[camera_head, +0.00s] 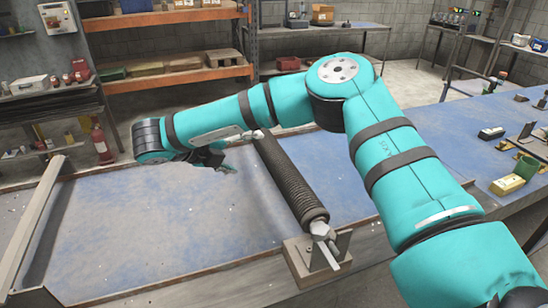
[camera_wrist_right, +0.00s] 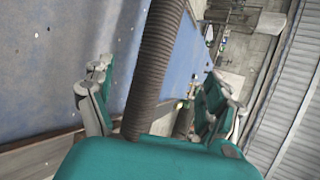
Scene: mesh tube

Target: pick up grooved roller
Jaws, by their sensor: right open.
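The grooved roller (camera_head: 290,180) is a long dark ribbed cylinder lying along the right side of the blue-topped table. Its near end rests in a grey bracket (camera_head: 297,262) at the table's front edge. My right gripper (camera_head: 222,165) is left of the roller's far part in the head view, with a gap between them there. In the right wrist view the gripper (camera_wrist_right: 160,92) is open, and the roller (camera_wrist_right: 156,62) crosses the space between its two fingers. I cannot tell its depth from the fingers; the teal gripper body hides its lower end. My left gripper is not in view.
The blue tabletop (camera_head: 130,235) is mostly bare left of the roller. A raised metal rail (camera_head: 32,225) bounds its left side. A bench on the right holds a yellow box (camera_head: 507,185) and a green cup (camera_head: 526,167). Shelves stand behind.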

